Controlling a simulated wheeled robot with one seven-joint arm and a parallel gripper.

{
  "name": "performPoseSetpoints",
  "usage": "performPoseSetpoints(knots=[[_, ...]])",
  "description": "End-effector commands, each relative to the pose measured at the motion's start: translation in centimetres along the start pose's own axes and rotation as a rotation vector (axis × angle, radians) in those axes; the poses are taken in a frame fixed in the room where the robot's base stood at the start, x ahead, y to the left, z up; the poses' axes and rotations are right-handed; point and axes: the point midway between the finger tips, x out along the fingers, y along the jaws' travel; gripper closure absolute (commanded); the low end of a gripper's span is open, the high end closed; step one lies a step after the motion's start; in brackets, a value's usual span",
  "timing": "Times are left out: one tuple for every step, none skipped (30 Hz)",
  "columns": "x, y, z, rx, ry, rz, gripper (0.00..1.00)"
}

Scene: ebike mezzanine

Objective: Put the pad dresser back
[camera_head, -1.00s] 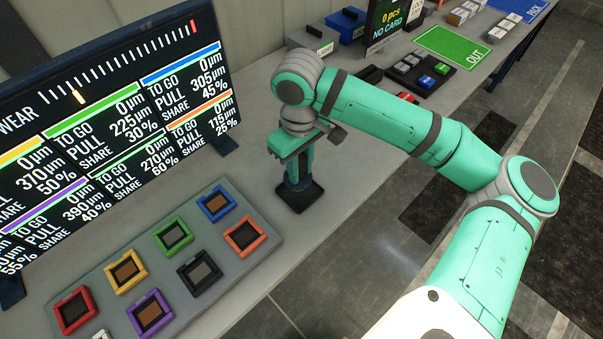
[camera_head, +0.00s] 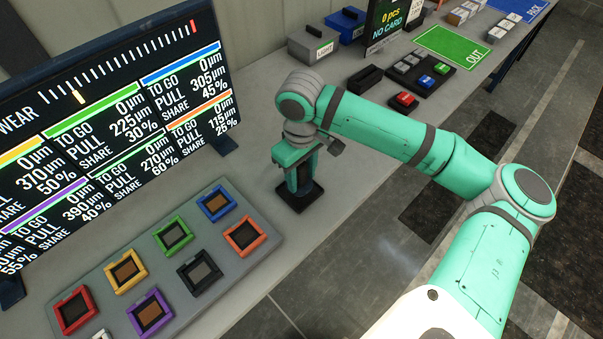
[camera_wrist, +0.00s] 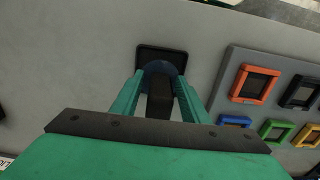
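The pad dresser (camera_wrist: 160,95) appears as a dark block with a dark blue rounded part. In the wrist view it lies between the two green fingers of my gripper (camera_wrist: 161,88), which seem to press on it from both sides. In the head view my gripper (camera_head: 298,172) points down over a dark square base (camera_head: 311,198) on the grey bench. The base also shows in the wrist view (camera_wrist: 143,54), just beyond the dresser. My fingers hide most of the dresser, and I cannot tell whether it touches the base.
A grey tray (camera_head: 215,262) with several coloured framed pads lies left of the base. A wear display (camera_head: 120,130) stands behind it. A button panel (camera_head: 433,88), a red button (camera_head: 404,100) and a green OUT mat (camera_head: 452,46) lie farther right.

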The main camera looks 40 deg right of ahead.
Motion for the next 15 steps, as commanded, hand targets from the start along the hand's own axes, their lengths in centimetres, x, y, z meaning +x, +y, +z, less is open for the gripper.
performPoseSetpoints(knots=[[0.0, 0.0, 0.0, 0.0, 0.0, 0.0, 0.58], [0.0, 0.0, 0.0, 0.0, 0.0, 0.0, 0.58], [0.0, 0.0, 0.0, 0.0, 0.0, 0.0, 0.58], [0.0, 0.0, 0.0, 0.0, 0.0, 0.0, 0.58], [0.0, 0.0, 0.0, 0.0, 0.0, 0.0, 0.58], [0.0, 0.0, 0.0, 0.0, 0.0, 0.0, 0.58], [0.0, 0.0, 0.0, 0.0, 0.0, 0.0, 0.58], [0.0, 0.0, 0.0, 0.0, 0.0, 0.0, 0.58], [-0.1, 0.0, 0.0, 0.0, 0.0, 0.0, 0.58], [-0.2, 0.0, 0.0, 0.0, 0.0, 0.0, 0.58], [-0.3, 0.0, 0.0, 0.0, 0.0, 0.001, 0.58], [-0.6, 0.0, 0.0, 0.0, 0.001, 0.001, 0.58], [-0.9, 0.0, -0.1, 0.0, 0.001, 0.001, 0.58], [-1.3, 0.0, -0.1, 0.001, 0.001, 0.001, 0.58], [-1.9, 0.0, -0.1, 0.001, 0.001, 0.001, 0.58]])
